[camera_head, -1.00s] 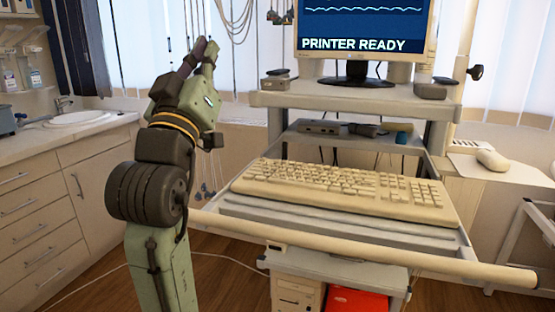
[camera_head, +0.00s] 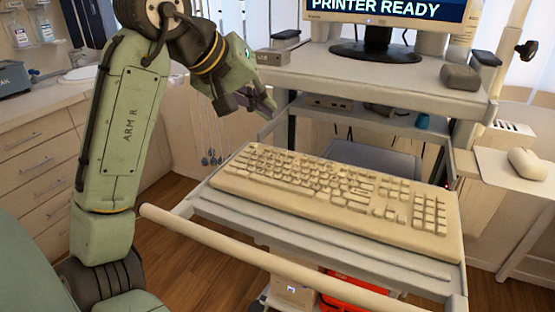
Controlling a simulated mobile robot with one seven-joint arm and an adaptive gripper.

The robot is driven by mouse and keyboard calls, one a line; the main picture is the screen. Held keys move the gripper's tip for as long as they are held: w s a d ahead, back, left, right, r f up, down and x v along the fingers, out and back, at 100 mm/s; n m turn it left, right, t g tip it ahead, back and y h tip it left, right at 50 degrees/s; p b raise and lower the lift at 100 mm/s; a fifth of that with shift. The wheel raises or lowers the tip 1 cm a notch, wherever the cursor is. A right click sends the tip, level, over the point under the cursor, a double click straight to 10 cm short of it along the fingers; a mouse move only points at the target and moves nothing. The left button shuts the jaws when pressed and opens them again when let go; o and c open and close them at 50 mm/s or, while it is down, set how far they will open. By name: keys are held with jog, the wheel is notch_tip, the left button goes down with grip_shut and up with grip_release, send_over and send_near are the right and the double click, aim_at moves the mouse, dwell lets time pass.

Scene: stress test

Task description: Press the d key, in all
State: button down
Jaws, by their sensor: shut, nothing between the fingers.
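A beige keyboard (camera_head: 330,195) lies on the pull-out tray (camera_head: 300,238) of the cart, with its number pad to the right. The letters on its keys are too small to read, so I cannot pick out the d key. My gripper (camera_head: 268,104) hangs above and behind the keyboard's left end, pointing down to the right. It is shut and empty, and apart from the keys. A monitor (camera_head: 392,10) above the keyboard shows "PRINTER READY".
The tray's front rail (camera_head: 260,262) runs across between my body and the keyboard. A white mouse (camera_head: 527,163) rests on a side ledge at right. The space above the keys is clear.

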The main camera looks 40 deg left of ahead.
jog(key=shift+s, duration=0.2)
jog(key=shift+f, duration=0.1)
jog(key=b, duration=0.7)
send_over(265, 167)
jog(key=f, duration=0.7)
jog(key=shift+w+a+f, duration=0.15)
jog(key=shift+w+f, duration=0.05)
jog(key=shift+f, duration=0.6)
jog(key=shift+f, duration=0.4)
jog(key=shift+f+b, duration=0.3)
dwell(0.4)
jog(key=shift+r+p, duration=0.75)
